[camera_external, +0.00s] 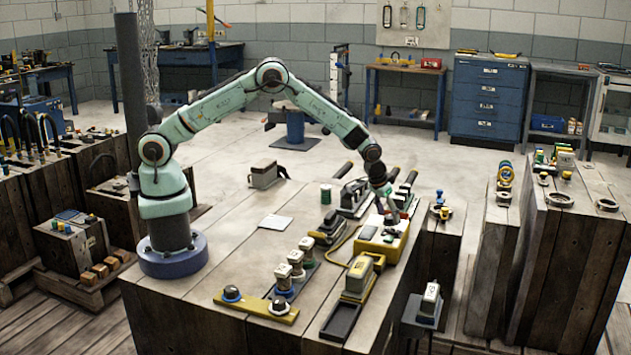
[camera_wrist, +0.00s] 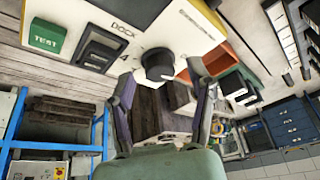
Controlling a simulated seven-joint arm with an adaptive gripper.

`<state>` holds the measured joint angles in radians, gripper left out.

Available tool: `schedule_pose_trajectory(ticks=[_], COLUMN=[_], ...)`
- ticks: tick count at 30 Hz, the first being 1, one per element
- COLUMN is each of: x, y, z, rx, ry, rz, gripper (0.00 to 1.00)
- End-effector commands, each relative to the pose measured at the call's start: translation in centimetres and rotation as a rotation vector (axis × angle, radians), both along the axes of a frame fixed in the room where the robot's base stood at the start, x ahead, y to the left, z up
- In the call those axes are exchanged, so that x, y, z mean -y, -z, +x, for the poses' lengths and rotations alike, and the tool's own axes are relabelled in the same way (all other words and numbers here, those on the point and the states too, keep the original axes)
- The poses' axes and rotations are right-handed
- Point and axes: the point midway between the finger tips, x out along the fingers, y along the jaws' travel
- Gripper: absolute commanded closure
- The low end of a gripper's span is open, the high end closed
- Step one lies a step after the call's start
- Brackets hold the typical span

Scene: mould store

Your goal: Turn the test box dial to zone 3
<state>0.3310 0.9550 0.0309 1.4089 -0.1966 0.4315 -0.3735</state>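The test box (camera_external: 383,238) is yellow with a pale top and stands near the right edge of the wooden bench. In the wrist view its pale panel (camera_wrist: 165,20) fills the top, with a green TEST button (camera_wrist: 47,37) and a black switch (camera_wrist: 100,50) beside the word DOCK. The dial (camera_wrist: 158,63) is a round black knob at the panel's edge; a figure 4 shows to its left. My gripper (camera_wrist: 160,72) is open, with its fingertips spread on either side of the dial and apparent gaps. In the external view my gripper (camera_external: 390,205) is over the box and hides the dial.
A yellow cable (camera_external: 343,243) runs from the box. A yellow-and-grey unit (camera_external: 359,275) stands in front; black-handled tools (camera_external: 352,193) lie behind. Capped posts (camera_external: 296,262) and a yellow plate (camera_external: 256,305) stand front left. The bench is clear around the white sheet (camera_external: 275,222).

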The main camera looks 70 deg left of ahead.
Motion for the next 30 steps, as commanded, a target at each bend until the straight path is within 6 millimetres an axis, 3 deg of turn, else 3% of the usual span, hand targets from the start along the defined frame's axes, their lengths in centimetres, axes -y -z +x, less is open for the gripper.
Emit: schedule_pose_trajectory(ticks=[1, 4, 5, 17, 30], x=[0.0, 0.0, 0.0, -0.04, -0.31], y=[-0.01, -0.01, -0.01, 0.01, 0.04], z=[-0.01, -0.02, -0.02, -0.05, -0.09], rx=[0.0, 0.0, 0.0, -0.001, -0.002], ry=[0.0, 0.0, 0.0, 0.038, 0.353], rz=[0.0, 0.0, 0.0, 0.0, -0.001], gripper=[0.63, 0.94, 1.0, 1.0, 1.0])
